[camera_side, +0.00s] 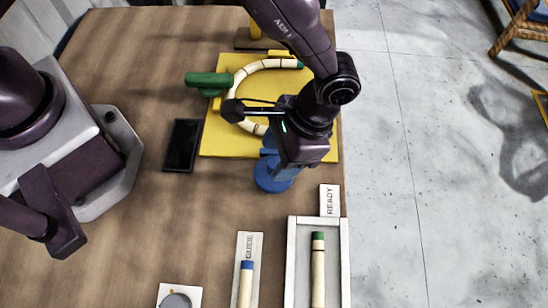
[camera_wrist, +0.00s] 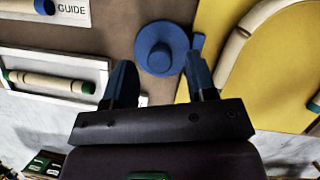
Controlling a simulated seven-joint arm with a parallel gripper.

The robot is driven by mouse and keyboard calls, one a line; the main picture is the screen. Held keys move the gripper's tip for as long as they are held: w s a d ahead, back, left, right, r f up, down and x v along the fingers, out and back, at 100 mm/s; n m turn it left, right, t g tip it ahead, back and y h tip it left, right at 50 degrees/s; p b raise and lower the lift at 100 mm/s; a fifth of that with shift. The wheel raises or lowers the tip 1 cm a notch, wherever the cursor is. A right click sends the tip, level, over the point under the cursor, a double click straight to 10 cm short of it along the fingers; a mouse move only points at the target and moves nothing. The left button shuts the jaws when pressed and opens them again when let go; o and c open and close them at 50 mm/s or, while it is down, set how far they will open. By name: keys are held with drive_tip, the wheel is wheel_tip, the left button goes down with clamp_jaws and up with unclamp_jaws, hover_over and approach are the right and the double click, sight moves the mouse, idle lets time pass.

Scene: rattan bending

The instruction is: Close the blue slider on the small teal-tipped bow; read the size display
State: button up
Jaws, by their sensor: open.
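The cream segmented bow (camera_side: 262,66) lies curved on the yellow board (camera_side: 215,142), with a teal tip (camera_side: 299,64) at its upper right end; part of the bow is behind my arm. The blue slider (camera_side: 272,183) is at the board's near edge, partly covered by my gripper. In the wrist view its round blue knob (camera_wrist: 158,48) sits just beyond and between the fingertips. My gripper (camera_wrist: 160,75) is open, with nothing between its fingers. The dark display (camera_side: 182,145) lies left of the board; no reading is legible on it.
A green slider (camera_side: 208,80) is at the board's left. A white READY tray (camera_side: 344,262) holds a green-tipped stick, and a GUIDE card (camera_side: 241,270) bears a blue-tipped one. The table's right edge is close.

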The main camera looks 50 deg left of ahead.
drive_tip(key=shift+x, duration=1.4)
drive_tip(key=c, duration=0.8)
drive_tip(key=w+a, duration=0.3)
drive_tip(key=shift+w+a, duration=0.2)
drive_tip(key=shift+w, duration=0.1)
drive_tip(key=shift+o, duration=0.6)
drive_tip(key=shift+w+a+r, duration=0.1)
drive_tip(key=shift+w, duration=0.05)
drive_tip(key=o, duration=0.7)
